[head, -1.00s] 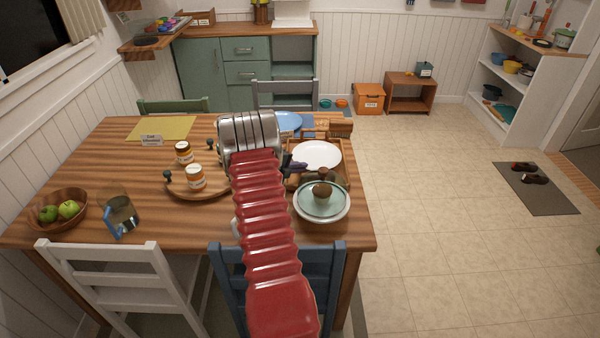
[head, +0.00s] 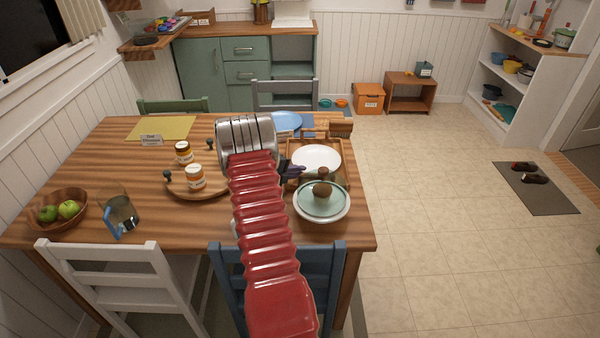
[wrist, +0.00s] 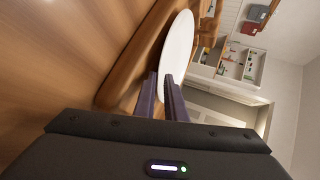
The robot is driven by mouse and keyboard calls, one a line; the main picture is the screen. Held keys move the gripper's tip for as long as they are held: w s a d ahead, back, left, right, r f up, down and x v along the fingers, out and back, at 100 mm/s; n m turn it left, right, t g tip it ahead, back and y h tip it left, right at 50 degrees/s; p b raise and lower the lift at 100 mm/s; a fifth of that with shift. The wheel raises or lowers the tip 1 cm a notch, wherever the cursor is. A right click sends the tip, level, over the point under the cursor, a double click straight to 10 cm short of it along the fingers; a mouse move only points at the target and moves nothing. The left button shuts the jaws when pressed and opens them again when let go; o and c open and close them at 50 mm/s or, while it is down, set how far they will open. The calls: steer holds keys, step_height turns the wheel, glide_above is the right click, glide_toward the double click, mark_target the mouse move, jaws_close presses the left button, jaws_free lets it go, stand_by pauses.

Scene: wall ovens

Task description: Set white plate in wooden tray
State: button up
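The white plate (head: 316,158) lies over the wooden tray (head: 347,172) on the table, with the tray's rim showing around it. Whether it touches the tray floor I cannot tell. My gripper (head: 296,170) is at the plate's left edge, partly hidden behind my red arm. In the wrist view the plate (wrist: 177,55) stretches away from my two dark fingers (wrist: 161,92), its near rim between them. The fingers are close together and look shut on that rim. The brown curved edge left of the plate in the wrist view seems to be the tray (wrist: 125,75).
A round wooden board (head: 215,188) with jars lies to the left. A blue chair (head: 330,262) stands at the front edge.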

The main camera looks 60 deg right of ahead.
steer(key=shift+v, duration=3.2)
